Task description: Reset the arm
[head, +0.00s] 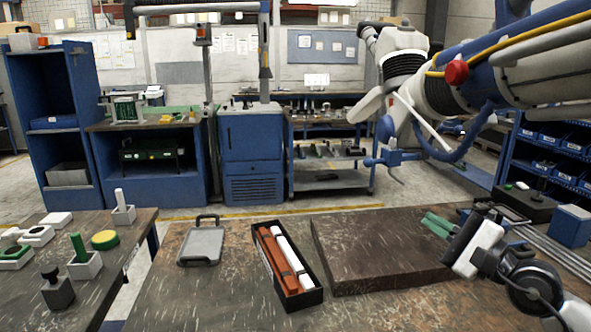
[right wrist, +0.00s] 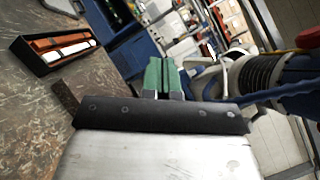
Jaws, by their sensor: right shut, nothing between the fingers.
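The microscope arm (head: 455,75) hangs in from the upper right of the head view, with white and blue links, a yellow cable and a red knob. Its lower end has a blue handle (head: 392,158). The arm also shows at the right of the right wrist view (right wrist: 280,82), its end partly hidden behind my gripper. My right gripper (head: 430,222), with green fingers, is shut and empty above the right part of the table, below the microscope arm and apart from it in the head view. Its fingers show together in the right wrist view (right wrist: 161,76). My left gripper is not in view.
On the table (head: 190,300) are a dark slab (head: 375,250), a black box (head: 305,300) with orange and white bars, and a grey clipboard-like plate (head: 203,245). A second table (head: 95,295) at left holds small blocks. Blue shelves (head: 562,140) stand at right.

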